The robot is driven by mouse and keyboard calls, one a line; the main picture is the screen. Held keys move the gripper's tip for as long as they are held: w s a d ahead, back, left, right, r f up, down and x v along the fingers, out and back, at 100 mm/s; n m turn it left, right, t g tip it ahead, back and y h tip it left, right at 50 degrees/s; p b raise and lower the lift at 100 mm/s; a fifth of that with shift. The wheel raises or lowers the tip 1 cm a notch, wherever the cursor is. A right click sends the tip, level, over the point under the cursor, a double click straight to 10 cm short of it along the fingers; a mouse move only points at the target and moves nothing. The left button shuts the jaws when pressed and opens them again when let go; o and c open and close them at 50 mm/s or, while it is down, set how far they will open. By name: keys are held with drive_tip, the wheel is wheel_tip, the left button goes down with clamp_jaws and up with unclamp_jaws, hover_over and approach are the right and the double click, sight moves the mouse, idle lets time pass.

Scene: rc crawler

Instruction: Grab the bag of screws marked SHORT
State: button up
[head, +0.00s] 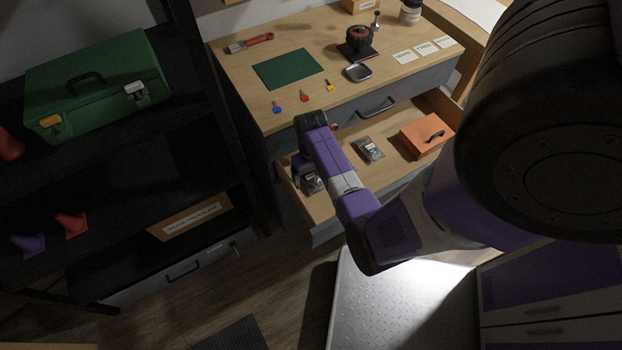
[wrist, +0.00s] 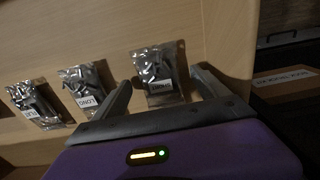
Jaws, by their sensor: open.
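In the head view my gripper is over the drawer's left end, partly covering a bag (head: 311,184). Another bag (head: 369,150) lies farther right.
An orange box (head: 427,136) sits in the drawer's right part. The wooden desktop (head: 330,45) above holds a green mat (head: 288,69), a wheel on a stand (head: 358,42) and small coloured items. A dark shelf with a green toolbox (head: 97,85) stands at left.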

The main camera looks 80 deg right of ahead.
drive_tip(key=c, duration=1.4)
drive_tip(key=shift+c, duration=0.3)
